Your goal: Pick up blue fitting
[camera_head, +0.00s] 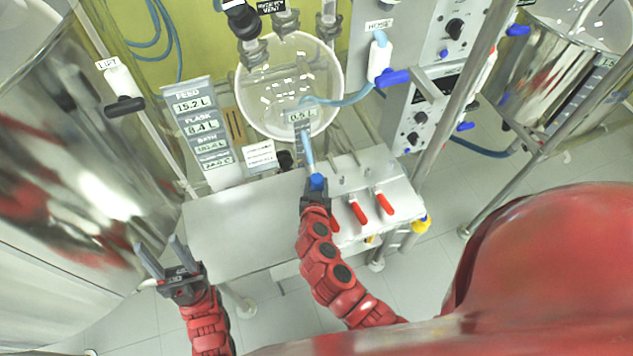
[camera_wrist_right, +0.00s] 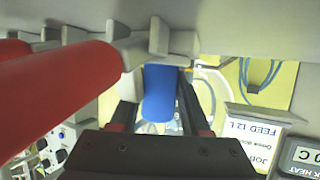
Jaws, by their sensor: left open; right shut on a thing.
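The blue fitting (camera_head: 317,182) is at the tip of my right gripper (camera_head: 315,190) in the head view, above the metal bench near its back edge. A light blue hose runs up from it towards the glass flask. In the right wrist view the blue fitting (camera_wrist_right: 159,93) sits between the two dark fingers of my right gripper (camera_wrist_right: 160,110), which is shut on it. A grey metal piece touches or lies close behind its upper end; I cannot tell which. My left gripper (camera_head: 165,262) is open and empty, left of the bench.
Red-handled valves (camera_head: 384,202) stand just right of my right gripper; a red handle (camera_wrist_right: 60,90) looms large in the wrist view. The round flask (camera_head: 290,85) hangs behind. A display panel (camera_head: 205,135) stands at left. The left part of the bench top (camera_head: 235,225) is clear.

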